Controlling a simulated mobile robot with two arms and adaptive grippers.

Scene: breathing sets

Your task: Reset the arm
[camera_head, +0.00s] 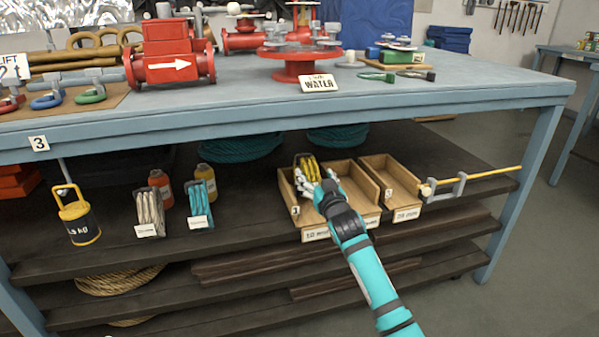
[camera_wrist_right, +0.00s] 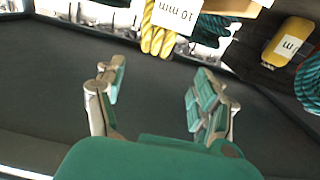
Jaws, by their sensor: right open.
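My right gripper (camera_head: 322,186) reaches up from the bottom right, over the wooden box (camera_head: 288,195) on the upper shelf below the tabletop. In the right wrist view the same gripper (camera_wrist_right: 158,78) has its fingers spread wide, with nothing between them. A yellow rope bundle (camera_head: 308,165) stands in the left part of the box, just behind the fingers. It also shows ahead of the fingertips in the wrist view (camera_wrist_right: 152,38), apart from them, with a "10 mm" label. My left gripper is out of view.
A second wooden box (camera_head: 402,184) stands to the right, beside a clamp with a yellow rod (camera_head: 480,175). Labelled bundles (camera_head: 200,204), bottles and a yellow-topped weight (camera_head: 80,215) stand left. The workbench top (camera_head: 440,90) overhangs the shelf.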

